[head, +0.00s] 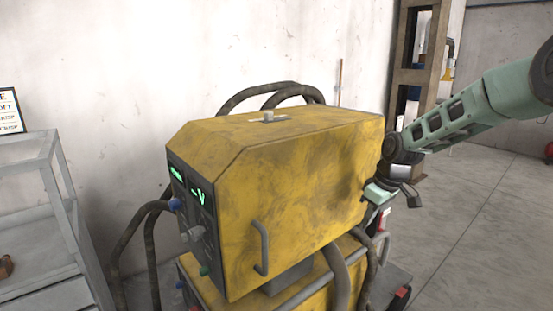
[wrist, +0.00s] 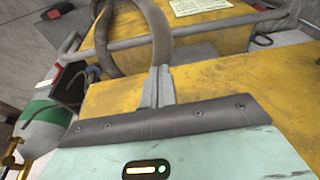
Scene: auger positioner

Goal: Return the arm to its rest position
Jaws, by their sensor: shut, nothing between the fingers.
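My arm (head: 455,118) reaches in from the right in the head view, its wrist end beside the right end of a yellow machine (head: 295,190). In the head view the fingers are hard to make out there. In the wrist view my gripper (wrist: 160,72) shows as two grey fingers pressed together, empty, in front of the pale green hand. The fingers point towards a dark hose (wrist: 162,30) and yellow housing (wrist: 215,75); I cannot tell whether they touch either.
The machine has a lit green display (head: 197,193) and a handle (head: 262,248). A grey shelf (head: 60,200) stands at left. A rusty metal frame (head: 415,50) stands behind at right. Open concrete floor (head: 490,220) lies at right. A grey rail (wrist: 200,37) and a white-green-red cylinder (wrist: 45,118) are near the gripper.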

